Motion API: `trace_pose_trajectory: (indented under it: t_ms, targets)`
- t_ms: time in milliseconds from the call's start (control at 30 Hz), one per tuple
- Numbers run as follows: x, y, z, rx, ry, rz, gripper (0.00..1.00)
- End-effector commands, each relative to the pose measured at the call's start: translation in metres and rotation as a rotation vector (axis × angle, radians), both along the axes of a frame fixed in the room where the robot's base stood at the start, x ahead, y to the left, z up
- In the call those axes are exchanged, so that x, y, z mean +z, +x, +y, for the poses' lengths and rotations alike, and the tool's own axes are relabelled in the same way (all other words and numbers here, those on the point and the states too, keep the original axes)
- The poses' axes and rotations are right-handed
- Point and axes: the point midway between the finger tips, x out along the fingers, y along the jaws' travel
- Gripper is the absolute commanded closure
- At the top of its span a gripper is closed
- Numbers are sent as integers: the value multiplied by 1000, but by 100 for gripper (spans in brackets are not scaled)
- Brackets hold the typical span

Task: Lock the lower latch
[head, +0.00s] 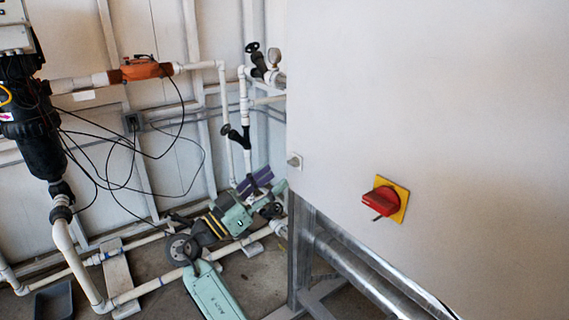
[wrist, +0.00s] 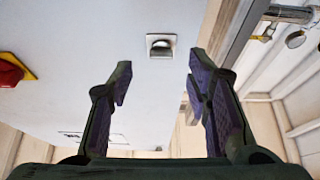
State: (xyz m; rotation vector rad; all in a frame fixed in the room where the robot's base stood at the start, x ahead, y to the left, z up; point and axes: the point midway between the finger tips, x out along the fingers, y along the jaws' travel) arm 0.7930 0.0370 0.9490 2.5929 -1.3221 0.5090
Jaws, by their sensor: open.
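The latch (head: 294,161) is a small light metal fitting near the left edge of the white cabinet door in the head view. In the wrist view the latch (wrist: 161,45) is a square plate with a rounded knob, showing beyond and between the fingertips. My gripper (wrist: 158,72) is open, with its two purple-padded fingers apart and nothing between them. In the head view my gripper (head: 258,182) is left of and below the latch, apart from it. Only one latch shows, so I cannot tell its place among others.
A red rotary switch (head: 382,201) on a yellow plate sticks out from the cabinet (head: 440,110), right of and below the latch. A metal frame (head: 301,250) and pipes lie beneath. White pipes (head: 243,110) with valves stand behind my gripper.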

Motion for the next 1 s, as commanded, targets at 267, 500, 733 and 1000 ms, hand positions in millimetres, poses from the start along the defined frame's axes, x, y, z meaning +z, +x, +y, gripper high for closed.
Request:
trace_pose_trajectory:
  t_ms: [267, 500, 733, 1000]
  targets:
    - [18, 22, -30, -1, -1, 0, 55]
    - [18, 27, -35, 3, 0, 0, 55]
    - [18, 26, -35, 2, 0, 0, 60]
    - [18, 26, -35, 2, 0, 0, 78]
